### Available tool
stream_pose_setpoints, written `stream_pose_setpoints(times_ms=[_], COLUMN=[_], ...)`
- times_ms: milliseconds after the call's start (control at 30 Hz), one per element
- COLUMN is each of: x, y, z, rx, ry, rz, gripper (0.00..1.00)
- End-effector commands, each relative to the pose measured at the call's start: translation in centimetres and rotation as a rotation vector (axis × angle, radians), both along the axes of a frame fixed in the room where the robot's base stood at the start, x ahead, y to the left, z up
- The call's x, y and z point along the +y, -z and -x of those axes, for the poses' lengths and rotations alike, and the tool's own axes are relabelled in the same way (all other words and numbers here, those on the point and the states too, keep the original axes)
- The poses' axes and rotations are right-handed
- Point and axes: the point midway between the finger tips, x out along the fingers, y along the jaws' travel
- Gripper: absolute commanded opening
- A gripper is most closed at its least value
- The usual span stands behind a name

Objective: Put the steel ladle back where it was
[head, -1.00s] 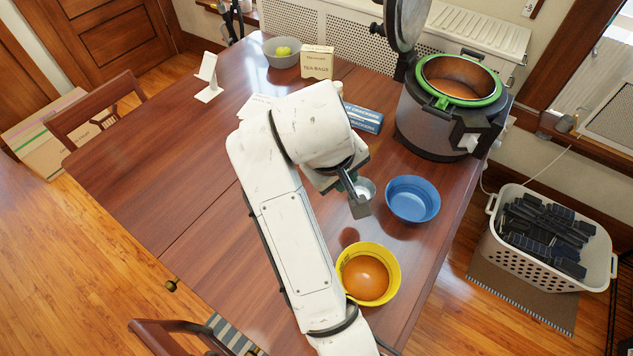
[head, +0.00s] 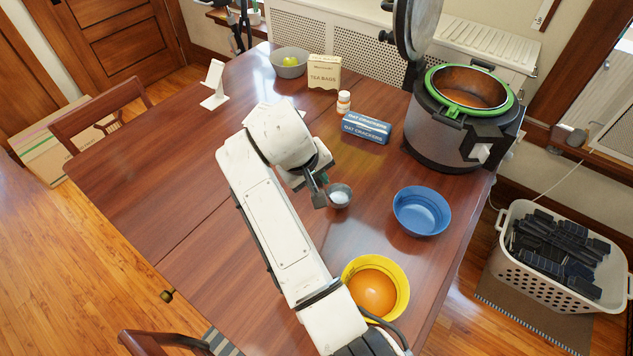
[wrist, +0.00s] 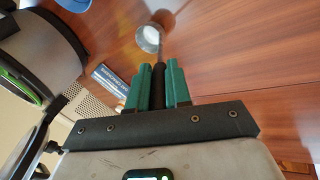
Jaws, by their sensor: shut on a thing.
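The steel ladle (head: 340,196) is in my gripper (head: 318,190), left of the blue bowl in the head view. In the wrist view my gripper (wrist: 159,75) has its green fingers closed on the dark handle of the ladle (wrist: 149,38). The ladle's round bowl points away from the fingers, over the bare tabletop, with a pale patch inside. I cannot tell whether it touches the table. My wrist hides part of the handle in the head view.
A blue bowl (head: 422,211) and a yellow bowl with orange contents (head: 372,287) stand nearby. The open cooker (head: 450,130) has a green rim. A cracker box (head: 366,128), pill bottle (head: 343,101) and tea box (head: 324,72) stand farther back. The table's left half is mostly clear.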

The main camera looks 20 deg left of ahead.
Motion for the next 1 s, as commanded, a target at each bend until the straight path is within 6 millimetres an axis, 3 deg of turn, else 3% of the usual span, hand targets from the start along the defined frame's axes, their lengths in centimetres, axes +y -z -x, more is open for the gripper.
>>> stream_pose_setpoints(times_ms=[167,533,567,700,800,1000], x=[0.0,-0.1,-0.1,-0.1,-0.1,-0.1], y=[1.5,2.0,2.0,2.0,2.0,1.9], z=[0.0,0.0,0.0,0.0,0.0,0.0], rx=[0.000,0.000,0.001,0.001,0.001,0.001], ry=[0.000,0.000,0.000,0.000,0.000,0.000], rz=[0.000,0.000,0.001,0.001,0.001,0.001], gripper=[0.00,0.00,0.21,0.35,0.44,0.44])
